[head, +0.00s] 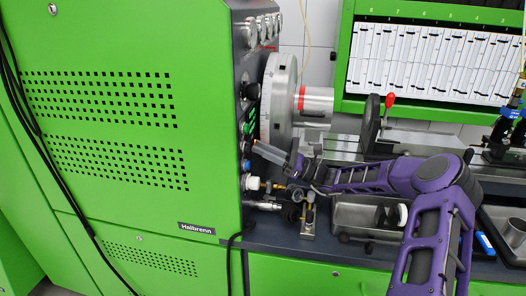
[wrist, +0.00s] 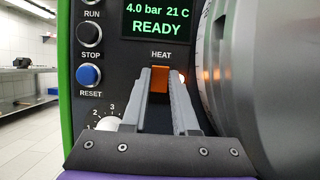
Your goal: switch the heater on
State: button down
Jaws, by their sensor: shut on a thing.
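The heater switch (wrist: 159,86), an orange piece under the label HEAT, is on the dark panel in the wrist view. My gripper (wrist: 158,73) is at the panel with its two grey fingers on either side of the switch, shut on it. In the head view my gripper (head: 262,150) reaches the edge of the green cabinet; the switch is hidden there.
The display (wrist: 160,18) reads 4.0 bar, 21 C, READY. The black STOP button (wrist: 89,33), blue RESET button (wrist: 88,75) and a numbered knob (wrist: 108,123) lie to the left. A large metal disc (head: 279,98) stands close on the right. Fittings (head: 255,184) sit below.

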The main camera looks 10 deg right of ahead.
jog(key=c, duration=0.7)
grip_release()
jog(key=shift+d, duration=0.1)
jog(key=s+d, duration=0.1)
jog(key=d, duration=0.3)
jog(key=s+d, duration=0.2)
jog(key=d, duration=0.2)
jog(key=s+d, duration=0.2)
jog(key=d, duration=0.2)
jog(key=shift+f, duration=0.25)
